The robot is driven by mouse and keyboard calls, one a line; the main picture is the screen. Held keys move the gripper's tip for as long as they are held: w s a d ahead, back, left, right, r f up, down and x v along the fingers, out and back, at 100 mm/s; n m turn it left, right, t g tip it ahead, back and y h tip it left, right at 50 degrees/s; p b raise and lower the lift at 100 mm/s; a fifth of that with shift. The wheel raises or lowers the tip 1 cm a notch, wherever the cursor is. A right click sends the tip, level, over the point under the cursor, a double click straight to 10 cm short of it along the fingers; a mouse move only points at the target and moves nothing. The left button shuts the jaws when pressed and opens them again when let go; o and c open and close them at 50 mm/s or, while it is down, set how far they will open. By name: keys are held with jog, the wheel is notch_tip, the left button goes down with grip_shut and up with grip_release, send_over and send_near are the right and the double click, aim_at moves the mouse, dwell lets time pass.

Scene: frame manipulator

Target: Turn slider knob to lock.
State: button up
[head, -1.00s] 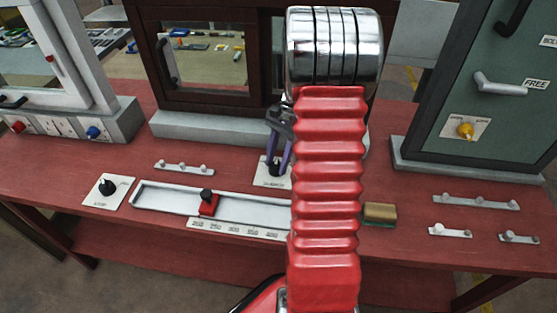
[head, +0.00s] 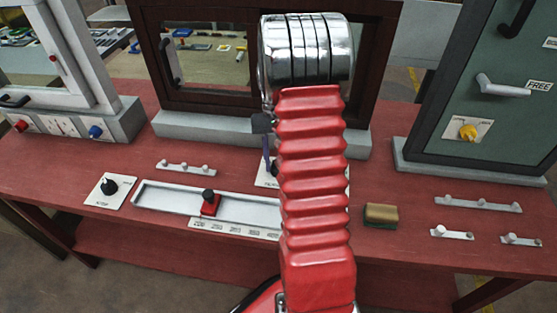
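The slider is a red block with a black knob (head: 208,196) on top. It sits in a long pale track (head: 162,198) left of the middle of the table, with a numbered scale along its front. My gripper (head: 268,160) points down behind and to the right of the slider, apart from it, beside a white plate (head: 261,181). One dark and purple finger shows; my red arm hides the rest, much of the plate and the track's right end. I cannot tell the finger gap or any contact there.
A black knob on a white plate (head: 109,187) stands left of the track. A sponge (head: 380,215) and small pegged bars (head: 478,204) lie to the right. A brown-framed cabinet (head: 210,98), a white cabinet (head: 110,125) and a green cabinet (head: 455,90) stand behind.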

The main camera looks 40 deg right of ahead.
jog(key=shift+w+r, duration=0.1)
jog(key=shift+w, duration=0.15)
jog(key=o, duration=0.8)
jog(key=shift+o, duration=1.3)
jog(key=shift+s, duration=0.1)
jog(key=v, duration=0.7)
jog(key=shift+r, duration=0.1)
